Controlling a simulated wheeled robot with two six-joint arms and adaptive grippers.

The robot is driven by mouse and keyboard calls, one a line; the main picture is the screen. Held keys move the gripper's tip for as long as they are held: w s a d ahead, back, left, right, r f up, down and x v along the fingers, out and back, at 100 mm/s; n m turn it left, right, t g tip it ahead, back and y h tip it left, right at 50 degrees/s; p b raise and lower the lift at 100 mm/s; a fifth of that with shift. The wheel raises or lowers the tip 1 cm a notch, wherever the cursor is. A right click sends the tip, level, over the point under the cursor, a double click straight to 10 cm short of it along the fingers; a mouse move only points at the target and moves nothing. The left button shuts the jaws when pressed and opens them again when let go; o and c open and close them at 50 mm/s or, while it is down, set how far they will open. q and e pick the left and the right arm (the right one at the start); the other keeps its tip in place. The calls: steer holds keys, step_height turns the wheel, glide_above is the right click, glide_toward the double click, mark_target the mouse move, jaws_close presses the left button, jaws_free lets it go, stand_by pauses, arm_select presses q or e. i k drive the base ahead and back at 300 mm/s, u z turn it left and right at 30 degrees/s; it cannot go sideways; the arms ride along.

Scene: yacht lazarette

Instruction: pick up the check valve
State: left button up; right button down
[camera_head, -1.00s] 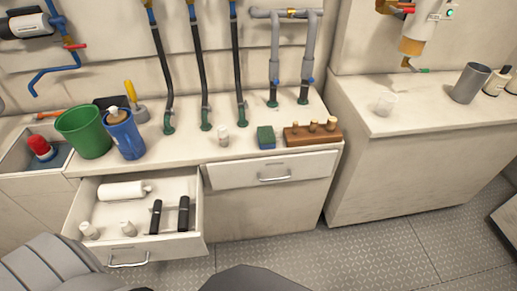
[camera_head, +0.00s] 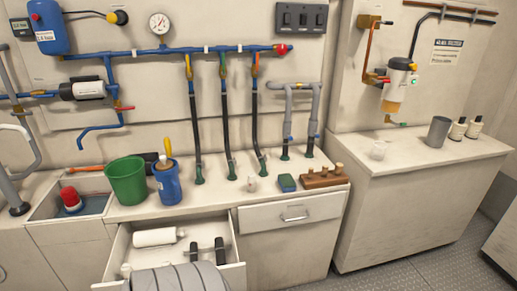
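I cannot tell for certain which object is the check valve. A small pale fitting (camera_head: 252,183) stands on the counter in front of the black hoses. A small white piece (camera_head: 126,270) is at the drawer's left side. My grey ribbed arm part covers the front of the drawer and hides some of its contents.
A green bucket (camera_head: 126,183) and a blue jug (camera_head: 167,186) stand by the sink (camera_head: 92,205). A green-blue sponge (camera_head: 287,183) and a wooden block with pegs (camera_head: 323,178) lie to the right.

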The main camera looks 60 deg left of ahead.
mark_target(251, 181)
steer(key=u, duration=0.05)
steer(key=i, duration=1.55)
steer(key=u, duration=0.5)
steer(key=i, duration=1)
steer(key=u, duration=1.6)
steer(key=i, duration=0.8)
steer(key=u, duration=0.95)
